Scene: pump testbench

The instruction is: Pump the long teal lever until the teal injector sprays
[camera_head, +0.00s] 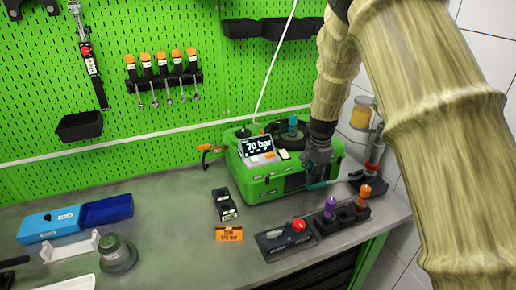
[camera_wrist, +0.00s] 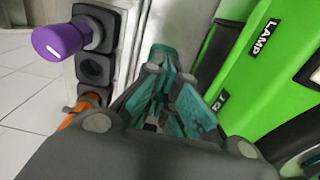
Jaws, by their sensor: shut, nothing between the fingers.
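The green pump box (camera_head: 270,180) stands on the bench, its display (camera_head: 258,147) reading "70 bar". A teal-topped piece (camera_head: 292,122), which looks like the injector, stands in a dark holder on top; I see no spray. A teal bar (camera_head: 326,184), seemingly the lever, shows low at the box's front right. My gripper (camera_head: 317,178) points down right at it, shut with nothing held; whether it touches the bar is unclear. In the wrist view, teal surfaces (camera_wrist: 160,60) show around my gripper (camera_wrist: 152,118), beside the green box wall (camera_wrist: 245,75); lever and fingers are hard to separate.
A rack with purple (camera_head: 330,206) and orange (camera_head: 364,192) knobbed pieces stands in front at right. A red-button box (camera_head: 285,241) and an orange sign (camera_head: 229,234) lie nearer the front. A stand with a yellow canister (camera_head: 361,112) is right.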

